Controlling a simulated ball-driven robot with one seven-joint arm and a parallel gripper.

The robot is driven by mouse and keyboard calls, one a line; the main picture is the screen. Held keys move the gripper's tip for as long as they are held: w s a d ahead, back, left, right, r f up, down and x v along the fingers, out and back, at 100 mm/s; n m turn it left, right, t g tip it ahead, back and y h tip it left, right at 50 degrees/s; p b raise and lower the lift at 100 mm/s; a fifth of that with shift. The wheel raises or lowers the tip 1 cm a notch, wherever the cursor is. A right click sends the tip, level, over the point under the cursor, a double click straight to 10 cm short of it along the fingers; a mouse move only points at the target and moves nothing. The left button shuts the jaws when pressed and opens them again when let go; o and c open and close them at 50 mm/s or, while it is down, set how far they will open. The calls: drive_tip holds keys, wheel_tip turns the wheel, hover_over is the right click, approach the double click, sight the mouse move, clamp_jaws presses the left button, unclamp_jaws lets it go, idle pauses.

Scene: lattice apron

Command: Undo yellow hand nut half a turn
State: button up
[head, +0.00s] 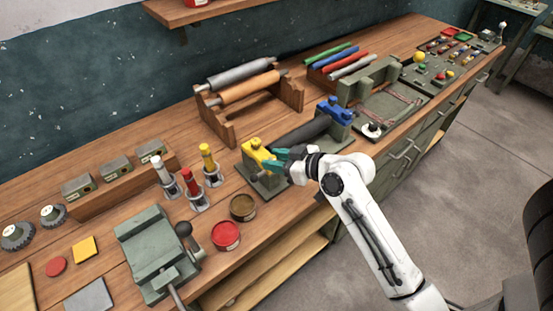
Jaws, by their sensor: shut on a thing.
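The yellow hand nut (259,153) sits on the left end of a green fixture (262,184) on the bench, with a dark roller (300,133) running off to the right. My gripper (278,162) comes in from the right and is shut on the yellow nut. Its teal fingers cover the nut's right part, so the exact contact is hidden. A blue hand nut (334,109) sits on the fixture's other end.
A red tin (226,236) and a brown tin (243,207) stand near the bench's front edge. Left of the fixture are red (191,182), yellow (208,160) and white (163,171) upright-handled tools. A green vise (157,250) stands at front left. A wooden roller rack (243,100) stands behind.

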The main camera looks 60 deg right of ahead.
drive_tip(key=o, duration=1)
drive_tip(key=shift+o, duration=0.2)
drive_tip(key=b+v, duration=0.2)
drive_tip(key=v, duration=0.8)
drive_tip(key=shift+s+r+b, duration=0.2)
drive_tip(key=shift+s+b, duration=0.1)
drive_tip(key=shift+b, duration=0.05)
